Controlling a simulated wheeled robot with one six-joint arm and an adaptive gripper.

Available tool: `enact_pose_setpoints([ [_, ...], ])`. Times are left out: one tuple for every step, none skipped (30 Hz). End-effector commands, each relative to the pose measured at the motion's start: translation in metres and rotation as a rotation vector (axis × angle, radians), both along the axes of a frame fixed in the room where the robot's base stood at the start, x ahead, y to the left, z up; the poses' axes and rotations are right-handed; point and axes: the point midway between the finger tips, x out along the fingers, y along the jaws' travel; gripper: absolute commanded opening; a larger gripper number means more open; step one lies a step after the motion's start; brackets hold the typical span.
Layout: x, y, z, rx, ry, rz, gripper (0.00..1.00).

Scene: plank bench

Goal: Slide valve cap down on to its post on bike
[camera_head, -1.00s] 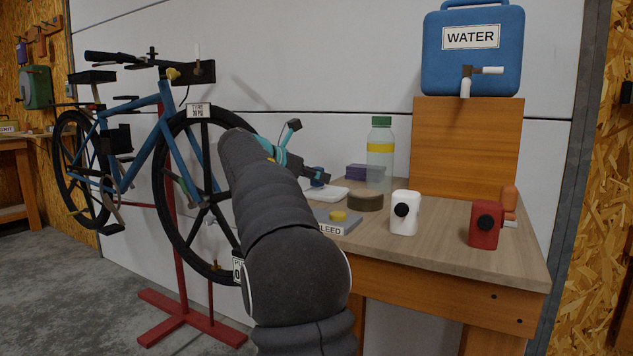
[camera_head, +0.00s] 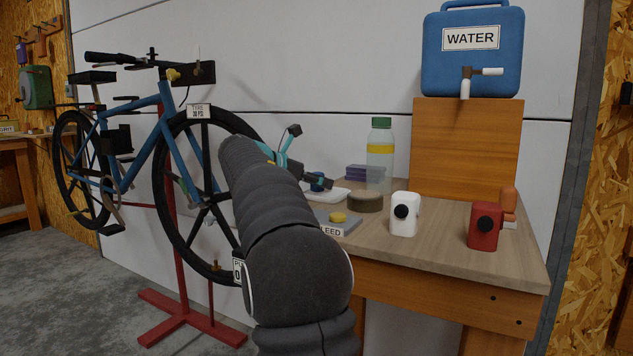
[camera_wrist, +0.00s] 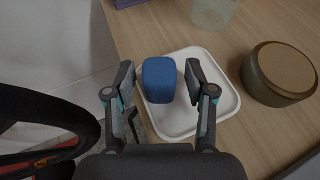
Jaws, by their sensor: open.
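The blue cap (camera_wrist: 159,80) sits over the shallow white tray (camera_wrist: 181,118) on the bench, and it also shows as a small blue shape in the head view (camera_head: 317,182). My gripper (camera_wrist: 161,83) is open, with one finger on each side of the blue cap. Whether the fingers touch it I cannot tell. The bike (camera_head: 160,140) stands at the left in the head view. A small brass-coloured piece (camera_head: 215,266) shows low on its front wheel, likely the post. My arm covers the right part of that wheel.
A round brown-topped tin (camera_wrist: 284,69) stands right of the tray. A clear bottle (camera_head: 380,158), a purple block (camera_head: 357,171), a white box (camera_head: 404,215) and a red box (camera_head: 484,225) also stand on the bench (camera_head: 455,245).

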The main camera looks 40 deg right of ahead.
Motion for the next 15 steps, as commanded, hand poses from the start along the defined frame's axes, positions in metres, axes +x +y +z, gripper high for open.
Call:
enact_pose_setpoints([
  [0.0, 0.0, -0.001, 0.0, 0.0, 0.0, 0.55],
  [0.0, 0.0, -0.002, 0.0, -0.001, 0.0, 0.55],
  [0.0, 0.0, -0.002, 0.0, -0.001, 0.0, 0.55],
  [0.0, 0.0, -0.003, -0.001, -0.001, 0.0, 0.55],
  [0.0, 0.0, -0.004, -0.001, -0.002, -0.001, 0.55],
  [0.0, 0.0, -0.005, -0.001, -0.003, -0.001, 0.55],
  [0.0, 0.005, 0.002, -0.001, -0.002, 0.002, 0.55],
  [0.001, 0.011, 0.007, -0.001, -0.002, 0.004, 0.55],
  [0.001, 0.019, 0.01, 0.0, -0.002, 0.004, 0.55],
  [0.001, 0.025, 0.013, 0.0, -0.002, 0.004, 0.55],
  [0.001, 0.031, 0.015, 0.0, -0.002, 0.004, 0.55],
  [0.0, 0.04, 0.018, 0.0, -0.001, 0.004, 0.55],
  [0.0, 0.046, 0.02, 0.0, -0.001, 0.004, 0.55],
  [0.0, 0.052, 0.023, 0.0, -0.001, 0.004, 0.55],
  [0.001, 0.06, 0.025, 0.0, -0.001, 0.004, 0.55],
])
